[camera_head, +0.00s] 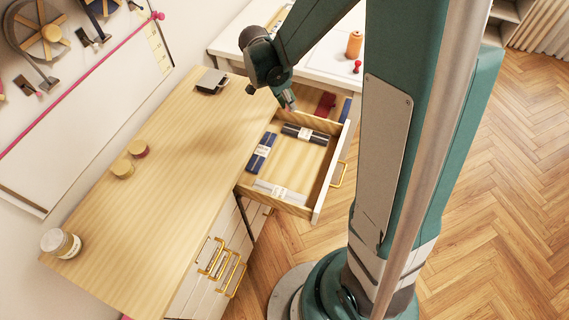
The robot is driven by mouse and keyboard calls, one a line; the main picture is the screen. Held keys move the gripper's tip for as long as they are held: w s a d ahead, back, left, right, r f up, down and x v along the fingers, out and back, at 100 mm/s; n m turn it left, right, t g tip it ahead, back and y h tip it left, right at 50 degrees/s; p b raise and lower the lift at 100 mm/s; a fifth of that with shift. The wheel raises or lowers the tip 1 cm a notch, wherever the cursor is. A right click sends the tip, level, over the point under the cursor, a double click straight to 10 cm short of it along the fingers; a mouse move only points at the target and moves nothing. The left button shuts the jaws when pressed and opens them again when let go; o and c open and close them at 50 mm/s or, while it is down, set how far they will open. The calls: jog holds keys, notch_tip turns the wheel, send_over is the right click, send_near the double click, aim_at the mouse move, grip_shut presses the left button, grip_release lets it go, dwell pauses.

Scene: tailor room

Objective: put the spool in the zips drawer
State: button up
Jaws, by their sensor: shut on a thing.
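My gripper (290,104) is over the far left corner of the open zips drawer (300,168), pointing down. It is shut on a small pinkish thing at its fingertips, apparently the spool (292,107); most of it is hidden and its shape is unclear. The wooden drawer is pulled out from the wooden table. Inside it lie labelled bundles: a dark one (296,131) at the far side, a blue one (258,158) at the left and a pale one (268,188) at the near side. The middle of its floor is bare.
Red (326,103) and blue (345,110) things lie just beyond the drawer's far wall. An orange cone (354,45) and a red-topped thing (357,66) stand on the white table. Small round things (122,169) and a jar (60,243) stand on the wooden table (170,200).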

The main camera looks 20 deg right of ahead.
jog(key=m+b, duration=0.1)
jog(key=b, duration=0.3)
send_over(295, 175)
jog(key=w+a, duration=0.1)
jog(key=a, duration=0.1)
notch_tip(295, 175, down, 6)
jog(key=shift+s+d+f, duration=0.1)
jog(key=shift+s+d, duration=0.05)
jog(key=shift+s, duration=0.45)
jog(key=shift+f+b, duration=0.9)
jog(key=shift+f, duration=2)
jog(key=shift+f+b, duration=0.75)
jog(key=shift+f, duration=1.35)
jog(key=shift+f, duration=0.2)
